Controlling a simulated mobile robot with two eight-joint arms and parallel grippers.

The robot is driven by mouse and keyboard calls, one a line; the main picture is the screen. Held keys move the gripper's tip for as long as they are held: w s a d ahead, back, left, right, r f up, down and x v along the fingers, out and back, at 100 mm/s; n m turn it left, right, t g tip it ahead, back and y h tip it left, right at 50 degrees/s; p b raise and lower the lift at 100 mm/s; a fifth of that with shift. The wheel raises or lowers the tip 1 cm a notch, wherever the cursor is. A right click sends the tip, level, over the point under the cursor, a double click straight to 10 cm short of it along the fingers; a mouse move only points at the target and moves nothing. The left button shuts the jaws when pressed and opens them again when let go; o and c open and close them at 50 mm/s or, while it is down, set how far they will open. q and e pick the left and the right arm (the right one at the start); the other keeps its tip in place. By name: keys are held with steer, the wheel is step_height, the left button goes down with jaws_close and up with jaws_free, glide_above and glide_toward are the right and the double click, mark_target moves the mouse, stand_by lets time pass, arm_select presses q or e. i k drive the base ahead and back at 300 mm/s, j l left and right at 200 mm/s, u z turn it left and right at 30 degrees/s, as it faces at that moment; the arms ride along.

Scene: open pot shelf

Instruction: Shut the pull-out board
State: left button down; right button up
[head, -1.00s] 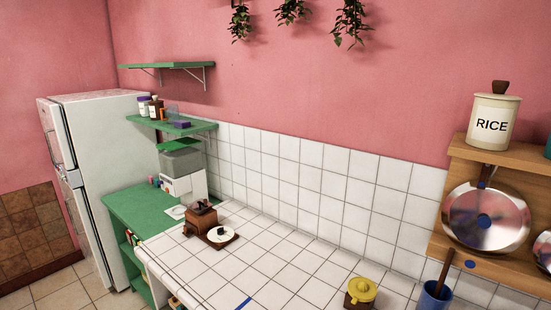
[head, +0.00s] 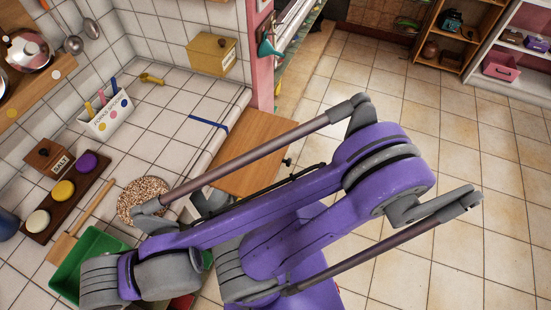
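The pull-out board (head: 255,150), a flat brown wooden panel, sticks out from the tiled counter's front edge in the head view. A small dark knob (head: 288,162) shows at its outer edge. One of my purple arms crosses in front of the board's near part and hides it. No fingertips of my left or right gripper can be made out, so I cannot tell whether either touches the board.
The tiled counter (head: 180,130) holds a yellow box (head: 212,54), a white utensil holder (head: 107,117), a speckled round mat (head: 142,198) and a green tray (head: 92,250). A blue strip (head: 208,122) lies near its edge. Tiled floor (head: 480,220) is open at right.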

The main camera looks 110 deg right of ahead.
mark_target(254, 127)
steer(key=k+z, duration=0.3)
steer(key=k+l+z, duration=0.15)
steer(key=z, duration=2.85)
